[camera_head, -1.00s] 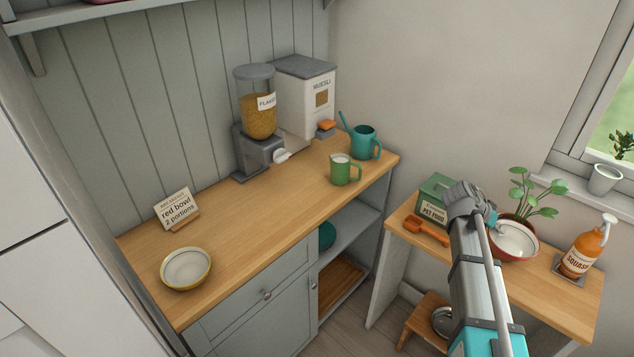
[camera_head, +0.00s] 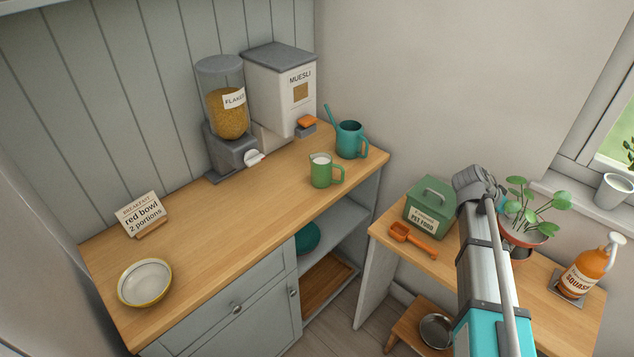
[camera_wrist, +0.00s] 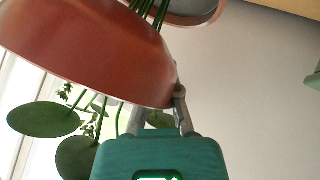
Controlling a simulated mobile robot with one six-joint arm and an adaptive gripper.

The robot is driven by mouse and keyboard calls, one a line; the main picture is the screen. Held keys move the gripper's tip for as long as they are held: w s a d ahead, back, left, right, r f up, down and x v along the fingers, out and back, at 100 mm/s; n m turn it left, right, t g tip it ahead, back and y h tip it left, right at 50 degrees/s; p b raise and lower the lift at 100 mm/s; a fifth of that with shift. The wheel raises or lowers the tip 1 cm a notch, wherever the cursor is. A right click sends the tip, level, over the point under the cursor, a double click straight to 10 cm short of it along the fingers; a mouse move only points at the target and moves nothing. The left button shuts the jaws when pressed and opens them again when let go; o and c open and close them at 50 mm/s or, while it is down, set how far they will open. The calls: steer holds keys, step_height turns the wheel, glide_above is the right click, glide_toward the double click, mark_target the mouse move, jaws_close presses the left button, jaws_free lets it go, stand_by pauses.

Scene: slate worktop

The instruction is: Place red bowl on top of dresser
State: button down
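The red bowl (camera_wrist: 85,50) fills the upper left of the wrist view, close to the camera, which sees the place upside down. My gripper's fingers (camera_wrist: 160,120) meet its rim, and my gripper looks shut on it. In the head view my gripper (camera_head: 492,198) is over the small table at the right, by the plant. The dresser (camera_head: 235,215) stands at the left with a bare wooden middle. A card (camera_head: 143,215) reading "red bowl 2 portions" stands at its back left.
A yellow-rimmed bowl (camera_head: 145,283) sits at the dresser's front left. Flakes (camera_head: 227,110) and muesli (camera_head: 280,90) dispensers, a green mug (camera_head: 321,172) and a teal watering can (camera_head: 350,140) stand farther right. A pet food tin (camera_head: 430,205), scoop (camera_head: 412,240) and squash bottle (camera_head: 586,268) are on the small table.

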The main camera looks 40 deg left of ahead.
steer(key=shift+w+a, duration=0.15)
steer(key=shift+a, duration=0.25)
stand_by(0.3)
